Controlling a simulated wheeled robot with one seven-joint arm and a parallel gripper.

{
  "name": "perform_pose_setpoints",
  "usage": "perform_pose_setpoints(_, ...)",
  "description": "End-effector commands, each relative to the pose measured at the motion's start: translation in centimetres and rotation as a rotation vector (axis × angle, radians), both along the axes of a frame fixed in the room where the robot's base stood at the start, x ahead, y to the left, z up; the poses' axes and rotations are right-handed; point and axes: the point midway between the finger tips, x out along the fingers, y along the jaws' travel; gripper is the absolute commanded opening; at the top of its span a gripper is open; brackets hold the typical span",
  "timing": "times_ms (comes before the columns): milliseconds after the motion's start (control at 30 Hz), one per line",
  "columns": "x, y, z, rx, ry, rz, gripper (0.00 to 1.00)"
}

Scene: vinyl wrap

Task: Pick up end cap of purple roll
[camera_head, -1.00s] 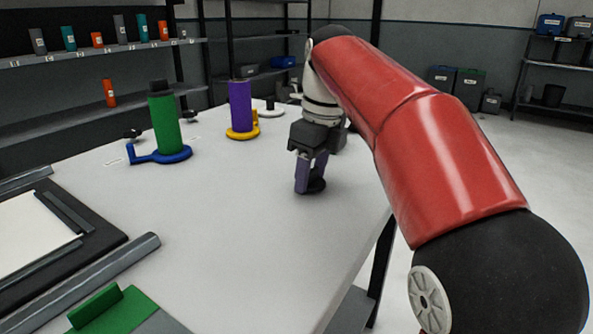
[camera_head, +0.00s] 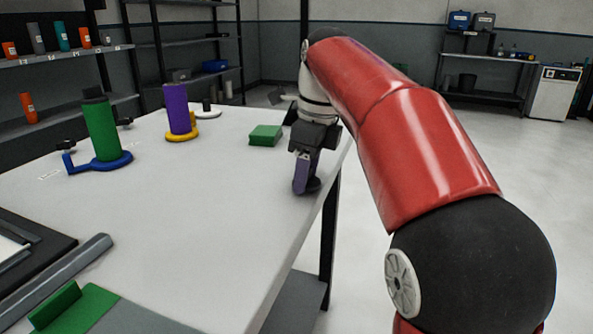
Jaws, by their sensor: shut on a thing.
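The purple roll (camera_head: 178,108) stands upright on a yellow base (camera_head: 183,136) toward the far side of the table, with no black cap visible on its top. My gripper (camera_head: 306,187) points down near the table's right edge, well to the right of the purple roll. It is shut on a small black round end cap (camera_head: 314,184), partly hidden by the purple-grey finger. The cap is low over the tabletop; I cannot tell whether it touches it.
A green roll (camera_head: 103,130) with a black cap stands on a blue base (camera_head: 115,163) at left. A green block (camera_head: 265,135) lies behind my gripper. Another small stand (camera_head: 207,112) is at the back. The table (camera_head: 200,220) is clear in the middle.

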Motion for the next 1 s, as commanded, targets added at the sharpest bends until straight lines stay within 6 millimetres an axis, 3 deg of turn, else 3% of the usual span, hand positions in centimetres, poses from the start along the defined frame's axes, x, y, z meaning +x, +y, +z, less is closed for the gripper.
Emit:
perform_pose_setpoints(433,-0.02,-0.44,0.0,0.0,-0.001,0.004,0.26)
perform_pose_setpoints(467,-0.02,-0.44,0.0,0.0,-0.001,0.004,0.49)
perform_pose_setpoints(633,-0.02,-0.43,0.01,0.0,-0.001,0.004,0.71)
perform_pose_setpoints(1000,0.01,-0.5,0.54,0.0,-0.003,0.003,0.73)
